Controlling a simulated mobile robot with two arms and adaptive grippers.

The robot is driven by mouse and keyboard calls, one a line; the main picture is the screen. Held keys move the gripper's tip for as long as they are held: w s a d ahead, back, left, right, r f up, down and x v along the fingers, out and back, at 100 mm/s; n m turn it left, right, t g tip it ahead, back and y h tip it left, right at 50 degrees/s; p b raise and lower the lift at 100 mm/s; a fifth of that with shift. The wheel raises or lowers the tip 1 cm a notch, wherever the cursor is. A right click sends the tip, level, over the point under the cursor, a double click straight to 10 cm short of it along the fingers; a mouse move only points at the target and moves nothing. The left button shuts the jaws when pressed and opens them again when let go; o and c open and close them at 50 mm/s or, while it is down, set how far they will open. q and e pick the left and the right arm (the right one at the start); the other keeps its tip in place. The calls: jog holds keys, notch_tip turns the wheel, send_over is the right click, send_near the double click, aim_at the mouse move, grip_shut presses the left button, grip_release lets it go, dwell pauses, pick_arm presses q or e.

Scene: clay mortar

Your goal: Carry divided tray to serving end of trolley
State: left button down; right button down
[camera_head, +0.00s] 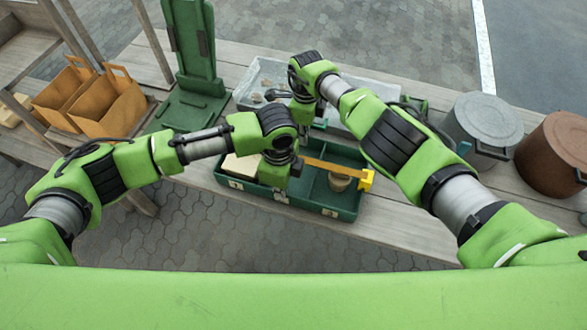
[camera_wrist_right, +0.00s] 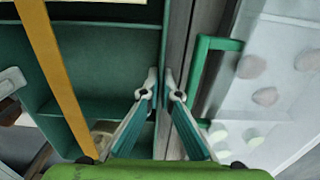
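The divided tray (camera_head: 318,206) is dark green with several compartments. My right gripper (camera_head: 302,118) is at the tray's far wall. In the right wrist view its fingers (camera_wrist_right: 162,88) close on either side of the green rim (camera_wrist_right: 165,40).
A pale bin (camera_head: 262,72) with round lumps stands just behind the tray; it has a green handle (camera_wrist_right: 204,85). A green stand (camera_head: 195,60) and brown paper bags (camera_head: 105,100) are at left. A grey lidded pot (camera_head: 483,122) and a brown one (camera_head: 556,145) stand at right.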

pick_arm(q)
jog(key=shift+r, duration=0.2)
pick_arm(e)
jog(key=shift+r, duration=0.2)
